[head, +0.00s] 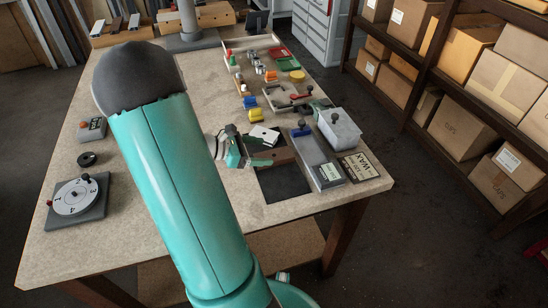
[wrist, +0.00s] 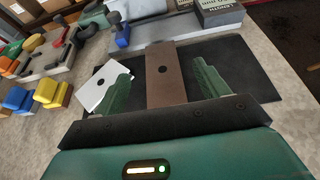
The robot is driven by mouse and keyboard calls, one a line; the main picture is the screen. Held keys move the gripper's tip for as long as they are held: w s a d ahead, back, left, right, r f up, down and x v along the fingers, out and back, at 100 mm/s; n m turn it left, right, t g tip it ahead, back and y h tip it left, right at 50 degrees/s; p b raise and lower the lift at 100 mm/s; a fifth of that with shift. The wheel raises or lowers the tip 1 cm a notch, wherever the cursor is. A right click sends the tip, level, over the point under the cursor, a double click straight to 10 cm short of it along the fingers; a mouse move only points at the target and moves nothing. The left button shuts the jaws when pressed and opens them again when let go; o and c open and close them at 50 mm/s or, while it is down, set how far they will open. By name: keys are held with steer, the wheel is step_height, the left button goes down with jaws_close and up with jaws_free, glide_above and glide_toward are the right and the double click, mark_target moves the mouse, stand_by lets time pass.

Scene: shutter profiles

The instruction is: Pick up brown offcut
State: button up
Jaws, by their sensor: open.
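The brown offcut (wrist: 163,87) is a flat strip with a dark round hole. It lies on a black mat (wrist: 240,68) in the wrist view. My gripper (wrist: 162,82) is open, with one green finger on each side of the strip and a gap to both. The strip's near end is hidden behind the gripper body. In the head view the offcut (head: 281,156) shows partly beside my gripper (head: 262,152), on the mat (head: 283,183). I cannot tell the exact height of the fingertips above the mat.
A white plate with a hole (wrist: 104,87) lies close by the left finger. Coloured pieces (head: 249,101) lie farther back. A numbered dial (head: 76,197) sits at left.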

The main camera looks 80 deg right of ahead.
mark_target(279, 154)
steer(key=x, duration=0.6)
steer(key=shift+w+a+f, duration=0.15)
steer(key=shift+f, duration=0.15)
steer(key=c, duration=1.1)
